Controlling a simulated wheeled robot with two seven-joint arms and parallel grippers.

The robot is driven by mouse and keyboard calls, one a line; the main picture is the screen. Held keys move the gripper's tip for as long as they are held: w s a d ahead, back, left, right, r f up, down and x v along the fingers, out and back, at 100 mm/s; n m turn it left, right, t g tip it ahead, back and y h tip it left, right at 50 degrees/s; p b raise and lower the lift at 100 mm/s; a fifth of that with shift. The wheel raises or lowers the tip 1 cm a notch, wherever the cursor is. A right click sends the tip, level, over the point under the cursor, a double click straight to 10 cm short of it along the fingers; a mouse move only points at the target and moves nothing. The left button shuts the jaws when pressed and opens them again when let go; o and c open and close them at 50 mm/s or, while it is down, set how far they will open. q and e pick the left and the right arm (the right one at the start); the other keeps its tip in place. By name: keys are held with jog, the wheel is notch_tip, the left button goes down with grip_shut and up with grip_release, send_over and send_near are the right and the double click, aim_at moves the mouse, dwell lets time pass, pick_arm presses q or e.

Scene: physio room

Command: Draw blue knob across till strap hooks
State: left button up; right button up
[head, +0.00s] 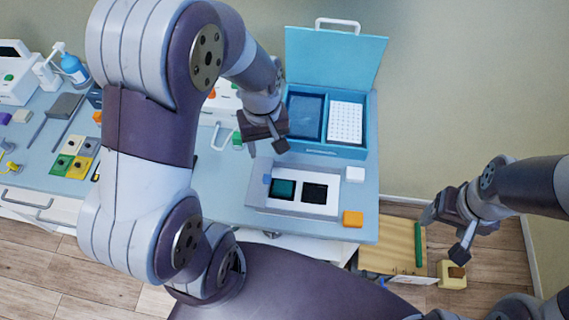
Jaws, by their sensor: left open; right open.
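A small blue piece (267,179), which looks like the blue knob, sits at the left end of a low white-grey unit (322,208) on the table. The unit has a teal square and a black square in its top. I cannot make out a strap or a hook; they may be too small or hidden. My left gripper (266,146) is open and empty, above the table just behind the unit and apart from the blue piece. My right gripper (443,235) is open and empty, off the table's right side above the floor.
An open teal case (370,120) with its lid raised stands at the back. A white block (355,174) and an orange block (353,218) lie right of the unit. A wooden crate (385,258) stands on the floor. My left arm hides much of the table's middle.

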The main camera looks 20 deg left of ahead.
aim_at(267, 177)
pick_arm(q)
jog(key=f, duration=1.2)
jog(key=shift+s+f+p, duration=0.2)
jog(key=shift+s+p, duration=0.15)
grip_shut()
